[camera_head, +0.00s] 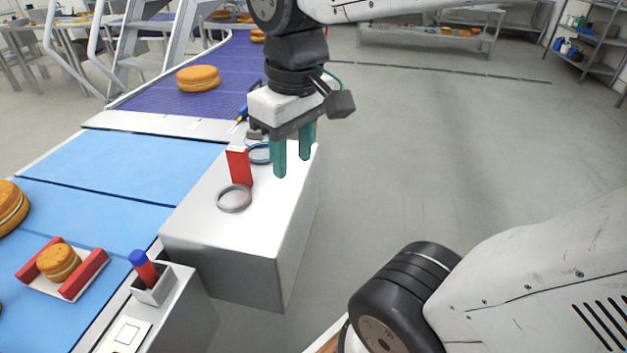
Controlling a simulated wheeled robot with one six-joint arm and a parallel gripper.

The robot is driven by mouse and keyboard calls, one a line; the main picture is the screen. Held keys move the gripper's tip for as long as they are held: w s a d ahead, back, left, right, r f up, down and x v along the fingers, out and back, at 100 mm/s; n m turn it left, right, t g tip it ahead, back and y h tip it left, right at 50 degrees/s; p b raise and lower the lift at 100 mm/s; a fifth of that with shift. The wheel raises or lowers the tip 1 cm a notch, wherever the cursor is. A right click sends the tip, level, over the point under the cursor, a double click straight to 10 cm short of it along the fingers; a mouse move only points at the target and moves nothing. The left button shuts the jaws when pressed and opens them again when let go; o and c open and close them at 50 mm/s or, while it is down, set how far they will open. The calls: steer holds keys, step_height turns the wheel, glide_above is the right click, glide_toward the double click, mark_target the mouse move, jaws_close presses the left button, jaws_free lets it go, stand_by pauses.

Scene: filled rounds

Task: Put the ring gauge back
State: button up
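A grey ring (234,198) lies flat on the white-topped metal stand (200,228), in front of an upright red block (239,167). A second ring, blue-rimmed (258,153), lies farther back on the stand, partly hidden by my gripper's left finger. Which of the two is the ring gauge I cannot tell. My gripper (293,158) points down over the back right of the stand. Its teal fingers are apart with nothing seen between them. Whether the left finger touches the blue-rimmed ring is unclear.
A conveyor with a blue belt (120,165) runs along the left, carrying filled rounds (198,78). A white tray with red sides (62,268) holds a small round. A small holder (153,285) with a red and blue marker stands at front left. Floor on the right is clear.

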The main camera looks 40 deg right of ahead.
steer(key=s+f+m, duration=0.1)
steer(key=s+f, duration=0.2)
steer(key=s, duration=0.2)
steer(key=shift+s+f+m, duration=0.2)
steer(key=shift+m, duration=0.2)
